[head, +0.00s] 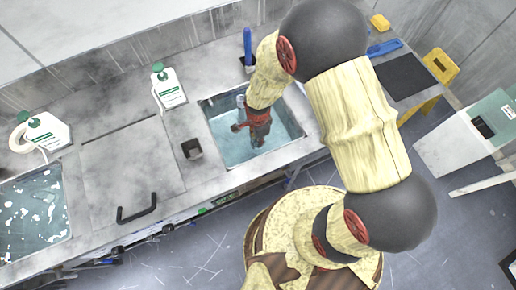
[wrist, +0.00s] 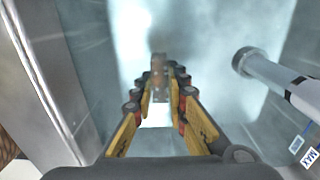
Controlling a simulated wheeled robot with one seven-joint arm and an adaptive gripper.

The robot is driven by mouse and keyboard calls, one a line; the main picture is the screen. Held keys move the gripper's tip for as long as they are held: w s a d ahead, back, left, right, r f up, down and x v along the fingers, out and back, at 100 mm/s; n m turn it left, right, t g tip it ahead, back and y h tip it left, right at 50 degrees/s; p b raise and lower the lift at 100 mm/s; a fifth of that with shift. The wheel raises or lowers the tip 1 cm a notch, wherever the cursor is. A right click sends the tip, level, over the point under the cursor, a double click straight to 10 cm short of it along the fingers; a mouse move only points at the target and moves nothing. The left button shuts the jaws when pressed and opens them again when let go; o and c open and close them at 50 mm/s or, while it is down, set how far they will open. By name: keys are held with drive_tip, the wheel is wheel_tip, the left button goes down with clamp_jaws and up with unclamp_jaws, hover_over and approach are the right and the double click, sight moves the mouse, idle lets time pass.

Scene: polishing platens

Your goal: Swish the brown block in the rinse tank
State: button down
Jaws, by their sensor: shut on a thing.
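My gripper (wrist: 159,88) is shut on the brown block (wrist: 158,64), which shows small and blurred between the fingertips in the wrist view. In the head view my gripper (head: 257,140) points down into a water-filled tank (head: 228,152) in the middle of the counter. The tank's metal wall (wrist: 82,70) rises to the left of the fingers in the wrist view. The water looks pale and cloudy around the fingertips, and I cannot tell how deep the block is. The block cannot be made out in the head view.
A white and grey tube (wrist: 275,75) stands close to the right of my fingers inside the tank. A second basin (head: 32,215) with white patches lies at far left. A lid with a black handle (head: 137,208) lies between them. A small dark cup (head: 192,148) stands left of the tank.

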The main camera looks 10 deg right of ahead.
drive_tip(key=shift+r, duration=0.1)
wheel_tip(320, 180, up, 14)
drive_tip(key=p, duration=1)
